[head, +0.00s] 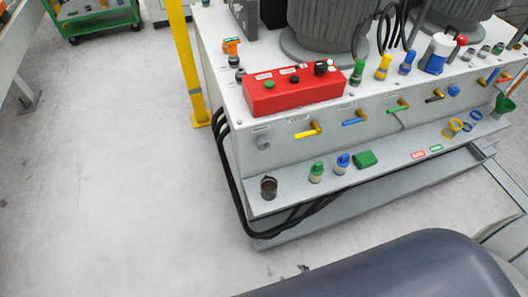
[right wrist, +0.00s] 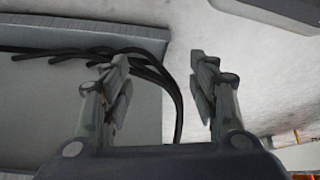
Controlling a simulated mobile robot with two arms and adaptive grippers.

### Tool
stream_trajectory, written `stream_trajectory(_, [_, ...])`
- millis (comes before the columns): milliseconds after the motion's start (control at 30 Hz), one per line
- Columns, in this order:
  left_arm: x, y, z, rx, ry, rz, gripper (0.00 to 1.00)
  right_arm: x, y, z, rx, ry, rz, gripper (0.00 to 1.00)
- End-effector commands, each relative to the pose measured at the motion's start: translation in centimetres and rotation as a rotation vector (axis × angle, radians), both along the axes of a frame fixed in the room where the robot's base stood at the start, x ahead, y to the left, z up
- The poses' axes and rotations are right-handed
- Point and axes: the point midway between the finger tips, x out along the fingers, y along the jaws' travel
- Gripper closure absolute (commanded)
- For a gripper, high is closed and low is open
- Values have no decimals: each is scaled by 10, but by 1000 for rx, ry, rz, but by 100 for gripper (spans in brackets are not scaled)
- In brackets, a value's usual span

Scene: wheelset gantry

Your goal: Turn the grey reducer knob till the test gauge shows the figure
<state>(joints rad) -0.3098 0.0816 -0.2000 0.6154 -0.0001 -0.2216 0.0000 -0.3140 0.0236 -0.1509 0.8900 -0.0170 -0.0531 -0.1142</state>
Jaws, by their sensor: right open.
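A small round grey fitting (head: 262,141) sits at the left end of the front face of the light grey bench (head: 285,155). More small grey fittings (head: 484,51) stand on its top at the right. I cannot tell which one is the reducer knob. No gauge face or figure can be read. My right gripper (right wrist: 160,66) is open and empty in the right wrist view, its two fingers apart over black hoses (right wrist: 160,73) and pale floor. It does not show clearly in the head view. My left gripper is not in view.
A red control box (head: 292,95) stands on the bench top. Coloured levers (head: 310,131) line the front face.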

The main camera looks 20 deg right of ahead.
Motion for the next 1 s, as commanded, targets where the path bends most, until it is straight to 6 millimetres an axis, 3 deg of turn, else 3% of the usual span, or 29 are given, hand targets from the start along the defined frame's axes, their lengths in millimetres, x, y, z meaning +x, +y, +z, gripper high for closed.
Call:
stream_trajectory(133, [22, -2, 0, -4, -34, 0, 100, 56, 14, 37, 12, -163, 10, 45])
stream_trajectory(267, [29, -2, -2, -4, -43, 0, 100, 108, 24, 83, 13, -334, 16, 45])
stream_trajectory(367, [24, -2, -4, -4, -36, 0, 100, 153, 27, 136, 2, -506, 14, 45])
stream_trajectory(500, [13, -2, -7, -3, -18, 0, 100, 210, 22, 234, -41, -783, -4, 45])
stream_trajectory(633, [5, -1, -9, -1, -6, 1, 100, 233, 13, 304, -91, -966, -23, 45])
stream_trajectory(700, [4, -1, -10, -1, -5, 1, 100, 238, 9, 326, -109, -1021, -30, 45])
stream_trajectory(800, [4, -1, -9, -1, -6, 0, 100, 244, 7, 341, -121, -1059, -34, 45])
stream_trajectory(1000, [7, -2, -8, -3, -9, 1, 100, 269, 7, 343, -121, -1064, -34, 45])
